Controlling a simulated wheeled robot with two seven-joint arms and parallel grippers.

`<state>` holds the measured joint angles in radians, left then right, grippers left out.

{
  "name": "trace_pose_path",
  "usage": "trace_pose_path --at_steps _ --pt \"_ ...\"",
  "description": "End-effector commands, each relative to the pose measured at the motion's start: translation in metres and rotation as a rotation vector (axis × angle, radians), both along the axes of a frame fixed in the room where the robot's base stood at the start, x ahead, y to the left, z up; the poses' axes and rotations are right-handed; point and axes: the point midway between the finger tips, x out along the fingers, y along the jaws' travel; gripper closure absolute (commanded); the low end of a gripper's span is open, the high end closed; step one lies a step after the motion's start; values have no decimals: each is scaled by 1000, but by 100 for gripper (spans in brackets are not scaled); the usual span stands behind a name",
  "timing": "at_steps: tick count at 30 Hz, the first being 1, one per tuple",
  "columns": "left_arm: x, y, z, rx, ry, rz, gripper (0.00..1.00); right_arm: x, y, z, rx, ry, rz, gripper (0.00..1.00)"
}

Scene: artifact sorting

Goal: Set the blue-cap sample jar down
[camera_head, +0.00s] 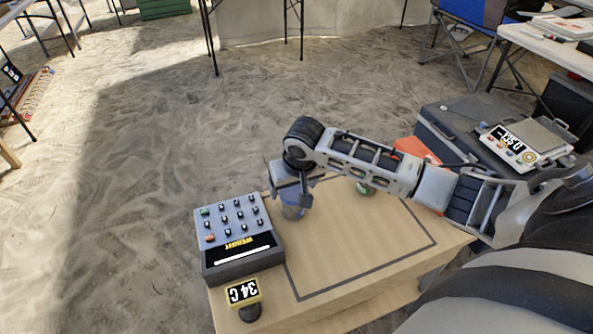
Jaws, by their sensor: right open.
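The blue-cap sample jar (291,211) is at the back left of the wooden table, beside the keypad device, and seems to stand on the tabletop. My right gripper (290,198) is directly over it, fingers pointing down and open on either side of the jar's top. The gripper hides much of the cap. A second jar with green on it (365,188) stands farther right, mostly hidden behind my right arm. My left gripper is not in view.
The wooden table (400,262) has a dark outlined rectangle, largely bare at the front. A dark case (470,135) with a scale (515,146) is behind right.

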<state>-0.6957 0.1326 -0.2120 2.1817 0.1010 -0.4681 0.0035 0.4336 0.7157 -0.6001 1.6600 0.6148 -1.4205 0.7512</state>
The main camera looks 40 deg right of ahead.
Motion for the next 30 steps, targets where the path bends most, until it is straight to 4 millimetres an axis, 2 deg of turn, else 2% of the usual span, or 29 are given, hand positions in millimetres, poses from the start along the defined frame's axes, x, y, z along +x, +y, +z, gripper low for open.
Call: trace_pose_path --at_steps 1,6,12,30 --pt "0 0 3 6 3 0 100 -4 0 15 -1 -3 1 23" --pt "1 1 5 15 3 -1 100 -14 3 46 -2 -2 2 23" --pt "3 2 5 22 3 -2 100 -20 5 66 -1 0 0 23" --pt "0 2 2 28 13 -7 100 -21 5 69 -1 0 0 23"
